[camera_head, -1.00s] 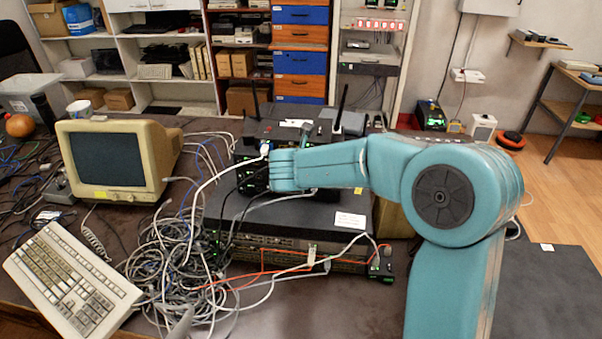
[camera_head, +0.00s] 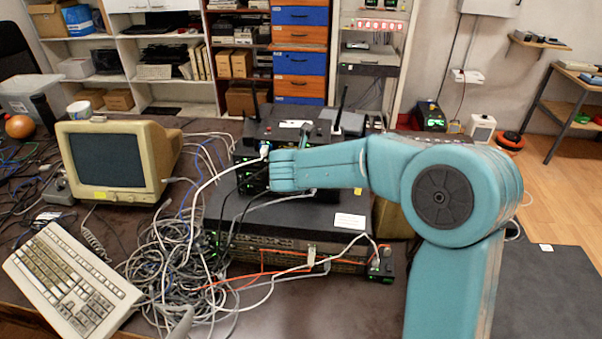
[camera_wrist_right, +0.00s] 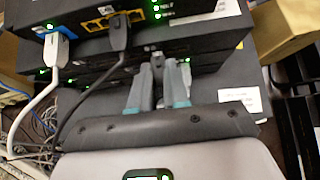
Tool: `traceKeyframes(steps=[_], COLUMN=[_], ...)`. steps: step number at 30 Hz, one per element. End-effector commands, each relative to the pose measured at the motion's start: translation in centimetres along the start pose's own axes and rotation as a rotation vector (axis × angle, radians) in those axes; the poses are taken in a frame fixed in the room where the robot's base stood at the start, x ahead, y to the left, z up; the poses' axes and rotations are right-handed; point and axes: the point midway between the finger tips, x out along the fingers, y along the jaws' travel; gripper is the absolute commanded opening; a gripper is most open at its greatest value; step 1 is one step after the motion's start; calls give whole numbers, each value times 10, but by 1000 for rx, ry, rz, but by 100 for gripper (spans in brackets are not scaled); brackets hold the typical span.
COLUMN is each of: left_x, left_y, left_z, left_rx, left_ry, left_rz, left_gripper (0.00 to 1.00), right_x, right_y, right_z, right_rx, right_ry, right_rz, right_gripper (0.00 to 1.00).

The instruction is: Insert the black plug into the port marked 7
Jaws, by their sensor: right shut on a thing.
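My right gripper shows in the right wrist view (camera_wrist_right: 158,88), its two grey-teal fingers pointing at the front of a black network device (camera_wrist_right: 205,62). The fingers are shut on a small dark plug (camera_wrist_right: 157,62), mostly hidden between the tips, close to the device front. I cannot tell whether it touches a port. Another black plug (camera_wrist_right: 120,34) with a black cable sits in a yellow-framed port block (camera_wrist_right: 100,23) up and left of the fingertips. Port numbers are not readable. In the head view my right forearm hides the fingertips. My left gripper is not in view.
Tangled grey cables (camera_head: 170,260) lie left of the stacked devices (camera_head: 290,222). A beige monitor (camera_head: 112,160) and keyboard (camera_head: 70,280) stand further left. Orange and white cables cross the lower device.

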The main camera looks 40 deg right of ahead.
Motion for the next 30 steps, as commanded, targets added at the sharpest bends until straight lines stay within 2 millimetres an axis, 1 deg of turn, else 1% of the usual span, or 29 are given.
traceKeyframes(steps=[10, 11, 12, 13, 20, 23, 26, 29, 30], left_x=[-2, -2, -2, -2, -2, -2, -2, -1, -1], left_y=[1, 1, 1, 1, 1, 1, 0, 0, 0], left_z=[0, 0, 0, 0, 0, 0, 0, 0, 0], left_rx=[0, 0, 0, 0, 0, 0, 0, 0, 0], left_ry=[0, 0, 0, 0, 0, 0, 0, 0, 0], left_rz=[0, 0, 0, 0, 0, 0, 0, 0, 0], left_gripper=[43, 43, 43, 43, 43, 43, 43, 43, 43], right_x=[4, 4, 4, 4, 4, 1, -10, -32, -42], right_y=[0, 0, 0, 0, 0, 0, 0, 1, 1], right_z=[4, 4, 4, 4, 3, 4, 4, 4, 5], right_rx=[0, 0, 0, 0, 0, 0, 1, 1, 1], right_ry=[0, -1, -1, -1, 0, -1, -3, -4, -4], right_rz=[0, 0, 0, 0, 0, 1, 2, 5, 5], right_gripper=[0, 25, 38, 45, 45, 45, 45, 45, 45])
